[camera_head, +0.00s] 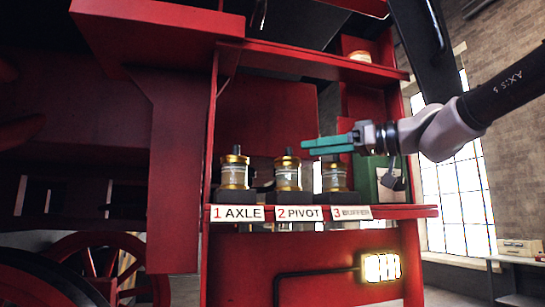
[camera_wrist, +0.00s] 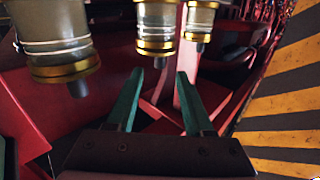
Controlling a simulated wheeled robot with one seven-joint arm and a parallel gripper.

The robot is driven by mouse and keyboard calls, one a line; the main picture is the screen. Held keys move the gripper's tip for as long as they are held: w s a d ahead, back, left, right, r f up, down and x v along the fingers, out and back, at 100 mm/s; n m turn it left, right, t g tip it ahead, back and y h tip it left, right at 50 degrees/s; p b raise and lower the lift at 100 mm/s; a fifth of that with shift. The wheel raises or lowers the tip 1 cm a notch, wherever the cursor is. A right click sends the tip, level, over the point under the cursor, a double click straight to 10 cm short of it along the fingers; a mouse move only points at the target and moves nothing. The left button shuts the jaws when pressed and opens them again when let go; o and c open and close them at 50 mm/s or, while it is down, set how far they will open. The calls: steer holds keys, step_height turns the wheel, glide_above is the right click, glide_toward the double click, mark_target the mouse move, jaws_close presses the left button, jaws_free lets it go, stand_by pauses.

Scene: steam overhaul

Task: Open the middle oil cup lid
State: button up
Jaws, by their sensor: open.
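Three glass oil cups with brass lids stand in a row on the red shelf. The middle cup (camera_head: 288,176), above the label 2 PIVOT, has its brass lid (camera_head: 288,161) down and a dark knob on top. The middle cup also shows inverted in the wrist view (camera_wrist: 157,20), its knob (camera_wrist: 159,62) appearing between my fingertips. My gripper (camera_head: 303,147) comes in from the right with teal fingers, just right of that knob at about its height. In the wrist view my gripper (camera_wrist: 160,76) is open and empty. I cannot tell whether a finger touches the knob.
The axle cup (camera_head: 234,172) stands to the left and the third cup (camera_head: 335,178) to the right, under my fingers. A green can (camera_head: 370,180) stands behind at the right. Red panels (camera_head: 180,160) bound the left, and a lit lamp (camera_head: 381,267) hangs below the shelf.

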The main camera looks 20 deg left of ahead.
mark_target(287, 157)
steer(key=x, duration=1)
steer(key=shift+w+a+f, duration=0.1)
jaws_close()
